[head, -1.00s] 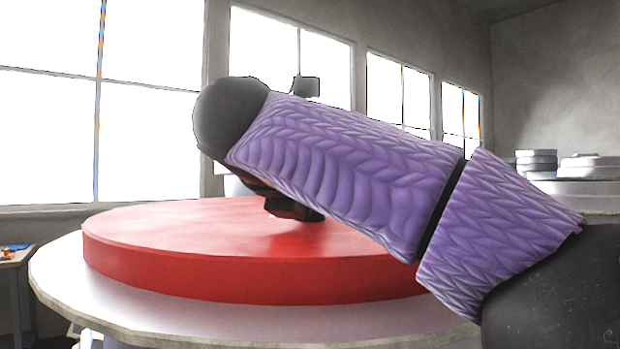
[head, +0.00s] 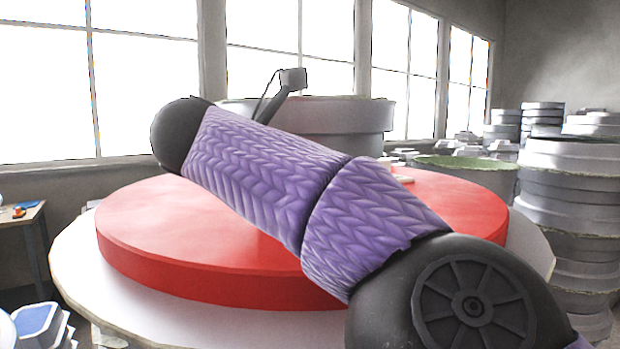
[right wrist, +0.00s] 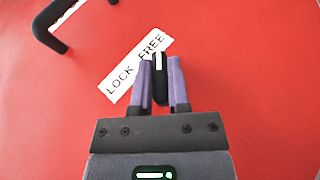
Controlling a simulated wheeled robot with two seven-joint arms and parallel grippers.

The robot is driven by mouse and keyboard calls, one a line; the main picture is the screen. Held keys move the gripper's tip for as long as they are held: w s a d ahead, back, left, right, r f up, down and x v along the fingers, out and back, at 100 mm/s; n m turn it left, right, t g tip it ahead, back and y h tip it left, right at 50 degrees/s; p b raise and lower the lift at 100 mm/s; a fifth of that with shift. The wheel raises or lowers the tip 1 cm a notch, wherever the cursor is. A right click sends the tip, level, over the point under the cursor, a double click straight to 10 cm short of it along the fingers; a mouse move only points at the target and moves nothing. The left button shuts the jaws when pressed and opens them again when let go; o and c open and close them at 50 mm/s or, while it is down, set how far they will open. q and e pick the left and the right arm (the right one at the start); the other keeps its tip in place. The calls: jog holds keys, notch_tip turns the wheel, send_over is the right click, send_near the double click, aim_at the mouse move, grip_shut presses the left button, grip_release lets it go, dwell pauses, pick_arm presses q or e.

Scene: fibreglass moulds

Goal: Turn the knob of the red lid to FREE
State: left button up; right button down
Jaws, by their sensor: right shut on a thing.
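The red lid (head: 200,240) lies flat on a round pale mould in the head view, partly covered by my purple-sleeved right arm. In the right wrist view the lid (right wrist: 260,80) fills the picture. A black knob (right wrist: 160,88) with a white mark stands between the fingers of my right gripper (right wrist: 161,66), which is shut on it. The white mark points up the picture, close to the FREE end of a white label (right wrist: 118,82) reading LOCK and FREE. My right gripper is hidden in the head view. My left gripper is not in view.
A black handle (right wrist: 48,30) stands on the lid at upper left in the right wrist view. Behind the lid is a big grey round mould (head: 340,118). Stacked moulds (head: 575,190) stand at right, and a small table (head: 30,215) at far left.

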jog(key=c, duration=0.6)
grip_release()
jog(key=shift+s+a+r, duration=0.1)
jog(key=shift+s, duration=0.05)
jog(key=p+v, duration=0.1)
jog(key=v, duration=0.3)
jog(key=shift+r, duration=0.25)
jog(key=p+v, duration=0.5)
jog(key=shift+s+a+f, duration=0.15)
jog(key=shift+s, duration=0.05)
jog(key=shift+f, duration=0.1)
